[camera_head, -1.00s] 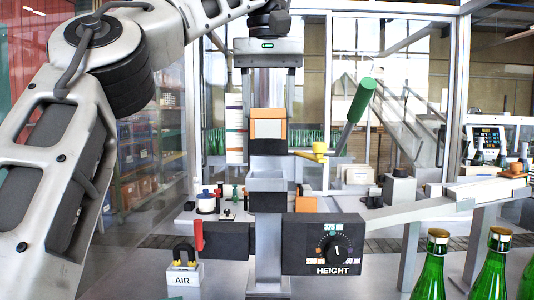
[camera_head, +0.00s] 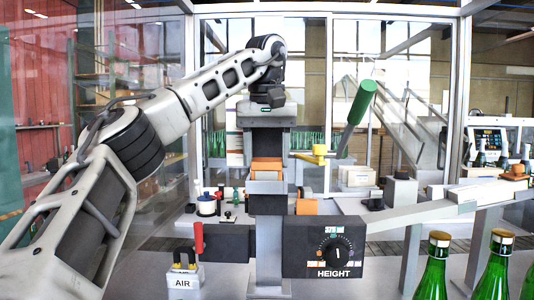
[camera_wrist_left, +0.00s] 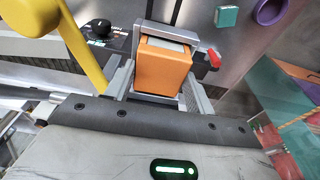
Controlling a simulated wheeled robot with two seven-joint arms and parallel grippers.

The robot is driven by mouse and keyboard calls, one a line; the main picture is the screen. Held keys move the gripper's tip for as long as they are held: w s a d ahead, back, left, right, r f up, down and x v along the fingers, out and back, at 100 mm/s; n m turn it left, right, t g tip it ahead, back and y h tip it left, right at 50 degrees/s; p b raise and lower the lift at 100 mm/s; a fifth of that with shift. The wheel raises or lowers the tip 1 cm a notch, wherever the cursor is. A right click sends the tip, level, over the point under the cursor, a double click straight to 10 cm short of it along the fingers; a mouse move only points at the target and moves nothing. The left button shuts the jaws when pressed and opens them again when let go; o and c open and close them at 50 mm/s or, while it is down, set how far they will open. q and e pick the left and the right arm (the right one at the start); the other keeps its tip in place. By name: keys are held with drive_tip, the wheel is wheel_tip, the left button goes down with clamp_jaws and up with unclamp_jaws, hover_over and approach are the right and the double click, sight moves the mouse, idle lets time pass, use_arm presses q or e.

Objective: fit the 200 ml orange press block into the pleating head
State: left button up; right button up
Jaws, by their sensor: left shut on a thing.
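The block is at the top of the grey cradle (camera_head: 267,187) on the central column, which I take for the pleating head. I cannot tell whether the block is fully seated in it. In the left wrist view the block (camera_wrist_left: 163,69) is orange with a grey top, between the finger bars. Its lower end is hidden there. My right gripper is not in view.
A green-handled lever (camera_head: 358,110) and a yellow knob (camera_head: 319,151) are right of the column. A black HEIGHT dial box (camera_head: 323,246) is below it, with a red AIR lever (camera_head: 198,238) at left. Green bottles (camera_head: 432,270) stand front right.

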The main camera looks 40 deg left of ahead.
sight(267, 161)
use_arm(q)
drive_tip(key=o, duration=1.1)
drive_tip(key=shift+f, duration=0.15)
drive_tip(key=shift+s+d+r, duration=0.1)
drive_tip(key=shift+s+r, duration=0.05)
drive_tip(key=shift+r, duration=1.15)
drive_tip(key=shift+s+d+r, duration=0.15)
drive_tip(key=shift+r, duration=1.15)
drive_tip(key=shift+s+d+r, duration=0.1)
drive_tip(key=shift+s+r, duration=0.05)
drive_tip(key=shift+r, duration=1.15)
drive_tip(key=shift+f, duration=0.1)
